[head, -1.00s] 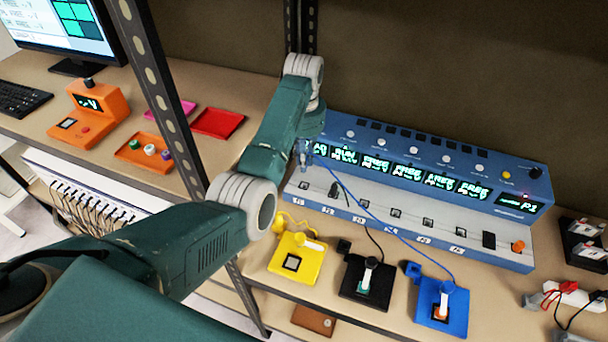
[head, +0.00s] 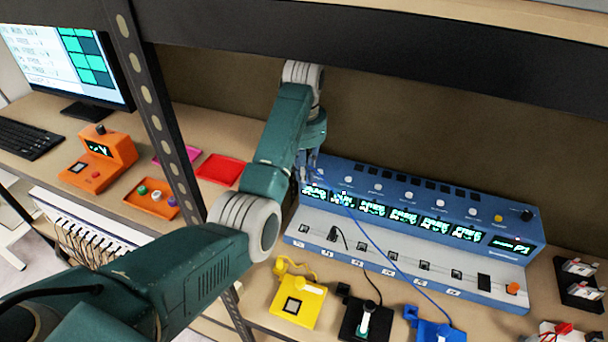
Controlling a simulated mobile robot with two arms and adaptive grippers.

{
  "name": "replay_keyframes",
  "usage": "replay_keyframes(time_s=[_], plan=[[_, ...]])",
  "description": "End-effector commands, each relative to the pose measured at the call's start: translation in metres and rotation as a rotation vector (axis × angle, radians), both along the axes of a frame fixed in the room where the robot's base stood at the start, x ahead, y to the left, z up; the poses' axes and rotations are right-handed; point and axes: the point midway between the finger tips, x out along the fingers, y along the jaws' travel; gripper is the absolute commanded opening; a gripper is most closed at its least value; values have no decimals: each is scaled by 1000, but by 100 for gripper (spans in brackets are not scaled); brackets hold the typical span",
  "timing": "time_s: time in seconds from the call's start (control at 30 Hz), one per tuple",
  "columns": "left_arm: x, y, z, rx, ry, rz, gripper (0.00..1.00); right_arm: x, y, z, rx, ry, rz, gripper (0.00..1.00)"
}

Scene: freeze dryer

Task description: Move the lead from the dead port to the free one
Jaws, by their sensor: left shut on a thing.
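The blue lead (head: 385,256) runs from a blue block (head: 433,329) up over the ledge to my left gripper (head: 309,172). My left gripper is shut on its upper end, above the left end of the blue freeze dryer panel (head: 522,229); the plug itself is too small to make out. The leftmost port (head: 303,229) on the pale ledge shows no plug. A black plug (head: 333,233) sits in the second port, with a black lead (head: 357,268) to a black block (head: 367,318). Several ports to the right look empty. My right gripper is out of view.
A yellow block (head: 298,302) with a yellow lead stands in front of the ledge. A dark shelf post (head: 160,105) and shelf beam (head: 400,50) frame the work area. A red tray (head: 220,169) and an orange tray (head: 150,198) lie left.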

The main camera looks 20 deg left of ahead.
Motion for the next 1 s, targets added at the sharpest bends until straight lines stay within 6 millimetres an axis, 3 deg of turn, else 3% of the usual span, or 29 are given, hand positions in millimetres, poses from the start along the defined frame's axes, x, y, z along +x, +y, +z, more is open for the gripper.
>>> replay_keyframes(time_s=[0.17, 1.0], plan=[[0, 0, -4, 0, 1, 0, 0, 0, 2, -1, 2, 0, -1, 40], [0, 0, -80, 0, 0, 0, 0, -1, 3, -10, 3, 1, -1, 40]])
